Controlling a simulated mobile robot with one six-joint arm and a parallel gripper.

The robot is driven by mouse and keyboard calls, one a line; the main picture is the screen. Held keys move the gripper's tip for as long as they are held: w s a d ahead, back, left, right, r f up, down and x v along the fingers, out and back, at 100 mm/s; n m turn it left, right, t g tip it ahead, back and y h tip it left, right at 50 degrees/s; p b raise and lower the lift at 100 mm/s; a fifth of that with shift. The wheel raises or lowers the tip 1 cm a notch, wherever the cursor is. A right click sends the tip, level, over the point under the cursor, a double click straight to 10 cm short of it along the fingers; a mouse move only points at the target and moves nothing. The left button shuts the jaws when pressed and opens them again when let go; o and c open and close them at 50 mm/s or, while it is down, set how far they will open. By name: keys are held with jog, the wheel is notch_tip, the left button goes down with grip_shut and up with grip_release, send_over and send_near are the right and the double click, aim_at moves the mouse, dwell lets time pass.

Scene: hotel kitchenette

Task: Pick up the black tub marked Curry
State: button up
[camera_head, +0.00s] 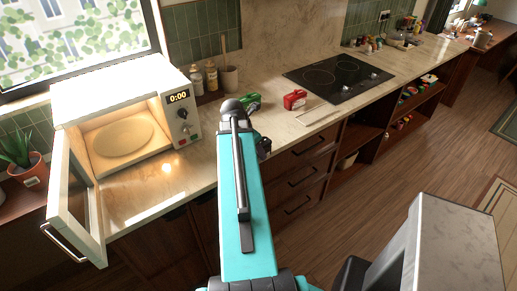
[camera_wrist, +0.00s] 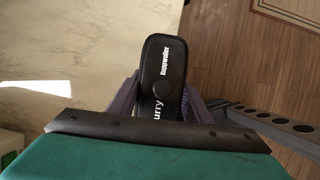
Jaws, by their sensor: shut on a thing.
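In the wrist view, the black tub (camera_wrist: 162,68) shows white lettering, including "urry" near the gripper, and a round knob or dimple on its face. My gripper (camera_wrist: 160,108) is shut on it, with a finger on each side of the tub. The tub's near end is hidden behind my wrist. In the head view my teal arm reaches over the counter edge and hides most of the gripper; only a dark bit (camera_head: 264,146) shows beside the arm.
A microwave (camera_head: 72,99) with its door open stands at the left. A red item (camera_head: 294,100) and a green item (camera_head: 251,103) are on the counter (camera_head: 235,68) near the arm. A black hob (camera_head: 338,76) lies further right. Open shelves (camera_head: 372,122) and drawers are below.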

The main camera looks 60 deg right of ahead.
jog(key=o, duration=1.3)
jog(key=shift+s, duration=0.15)
jog(key=shift+r, duration=0.15)
jog(key=shift+b+v, duration=1.6)
jog(key=shift+v, duration=5.15)
jog(key=shift+a, duration=0.1)
